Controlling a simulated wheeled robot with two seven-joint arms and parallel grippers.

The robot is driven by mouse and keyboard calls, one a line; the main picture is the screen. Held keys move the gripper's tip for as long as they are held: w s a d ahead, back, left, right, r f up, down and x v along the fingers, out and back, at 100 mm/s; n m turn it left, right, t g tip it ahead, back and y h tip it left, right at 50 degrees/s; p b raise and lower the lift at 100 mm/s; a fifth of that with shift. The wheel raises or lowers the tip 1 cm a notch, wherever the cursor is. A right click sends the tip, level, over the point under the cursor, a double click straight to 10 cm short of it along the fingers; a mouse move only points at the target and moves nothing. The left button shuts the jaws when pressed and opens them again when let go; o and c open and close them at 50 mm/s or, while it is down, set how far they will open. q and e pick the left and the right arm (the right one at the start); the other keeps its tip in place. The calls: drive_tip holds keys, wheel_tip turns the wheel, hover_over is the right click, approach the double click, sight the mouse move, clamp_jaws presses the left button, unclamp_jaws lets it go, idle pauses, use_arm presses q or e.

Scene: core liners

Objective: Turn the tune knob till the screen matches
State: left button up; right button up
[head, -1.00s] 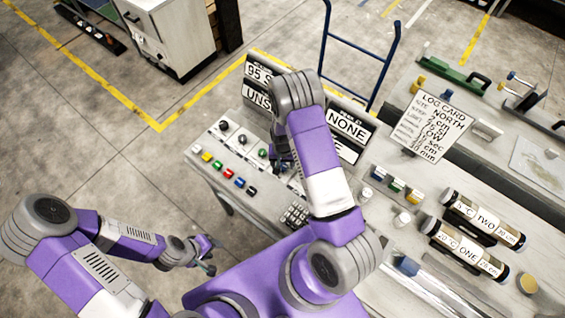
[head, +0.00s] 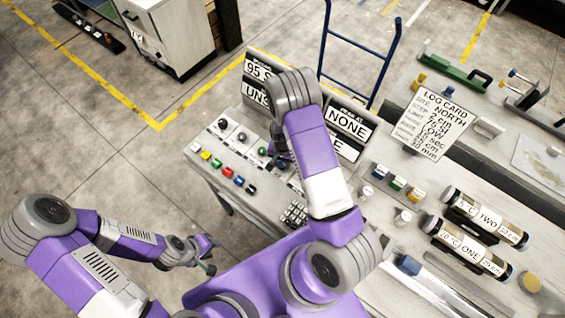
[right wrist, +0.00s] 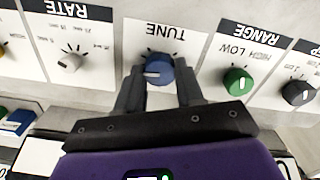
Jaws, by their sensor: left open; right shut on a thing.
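In the head view my right arm hides the knob and most of that gripper. The screen (head: 257,69) behind the panel shows "95 S" with "UNS" below, both cut off by my arm. My left gripper (head: 209,257) is open and empty, low over the floor beside the bench.
The green range knob (right wrist: 238,81) and white rate knob (right wrist: 73,61) flank the tune knob. A log card (head: 432,122) stands at the right. Another display (head: 347,124) reads "NONE". Two labelled core tubes (head: 484,218) lie on the bench.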

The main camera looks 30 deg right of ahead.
sight(283, 164)
drive_tip(key=shift+m, duration=0.6)
drive_tip(key=o, duration=1)
drive_tip(key=shift+o, duration=0.2)
wheel_tip(283, 164, up, 8)
drive_tip(key=shift+f, duration=0.15)
